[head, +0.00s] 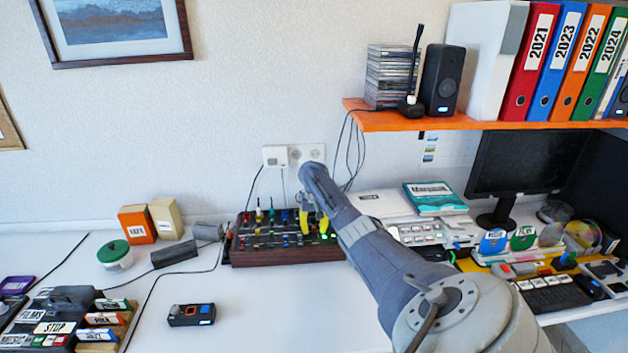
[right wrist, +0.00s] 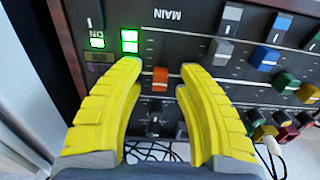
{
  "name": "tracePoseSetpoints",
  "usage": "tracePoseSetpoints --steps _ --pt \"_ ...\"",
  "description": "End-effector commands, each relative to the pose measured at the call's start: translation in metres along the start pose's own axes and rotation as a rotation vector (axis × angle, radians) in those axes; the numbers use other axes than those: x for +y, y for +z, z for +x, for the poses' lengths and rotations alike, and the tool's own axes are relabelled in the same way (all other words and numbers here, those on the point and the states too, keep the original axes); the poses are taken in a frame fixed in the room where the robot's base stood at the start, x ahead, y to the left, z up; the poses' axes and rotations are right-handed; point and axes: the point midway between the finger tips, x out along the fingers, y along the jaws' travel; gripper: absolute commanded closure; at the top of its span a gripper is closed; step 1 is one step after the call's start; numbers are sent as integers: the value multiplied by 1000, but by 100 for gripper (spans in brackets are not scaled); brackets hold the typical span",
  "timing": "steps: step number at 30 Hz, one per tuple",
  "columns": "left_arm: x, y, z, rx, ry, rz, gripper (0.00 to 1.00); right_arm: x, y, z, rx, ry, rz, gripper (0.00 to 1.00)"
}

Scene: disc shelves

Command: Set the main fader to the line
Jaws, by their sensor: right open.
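The mixer (head: 285,256) stands on the desk against the wall in the head view. The main fader, an orange-red cap (right wrist: 159,79), shows in the right wrist view near the MAIN lettering and the lit green lamps (right wrist: 129,41). My right gripper (right wrist: 160,71) is open, with its yellow fingers on either side of the cap and a gap on both sides. In the head view my right gripper (head: 314,222) is over the right part of the mixer, where the arm hides some of it. I cannot clearly make out the target line. My left gripper is not in view.
An orange shelf (head: 470,121) hangs above at right. The desk front-centre is clear.

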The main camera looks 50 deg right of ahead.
Motion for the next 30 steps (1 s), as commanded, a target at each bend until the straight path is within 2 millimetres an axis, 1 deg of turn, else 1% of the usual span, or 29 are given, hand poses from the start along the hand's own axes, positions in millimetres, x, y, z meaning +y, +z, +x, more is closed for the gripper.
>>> tracePoseSetpoints --steps 4,7,15,21,24,30 --pt "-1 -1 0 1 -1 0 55 0 -1 -8 2 -1 0 64" --pt "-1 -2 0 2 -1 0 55 0 -1 -20 3 -2 -1 64" --pt "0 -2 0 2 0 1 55 -1 -1 -68 3 -3 -1 64" --pt "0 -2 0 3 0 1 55 -1 -1 -97 3 -3 0 64" --pt "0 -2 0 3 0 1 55 0 0 -107 1 -2 0 64" --pt "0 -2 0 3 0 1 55 0 0 -118 1 0 0 64"
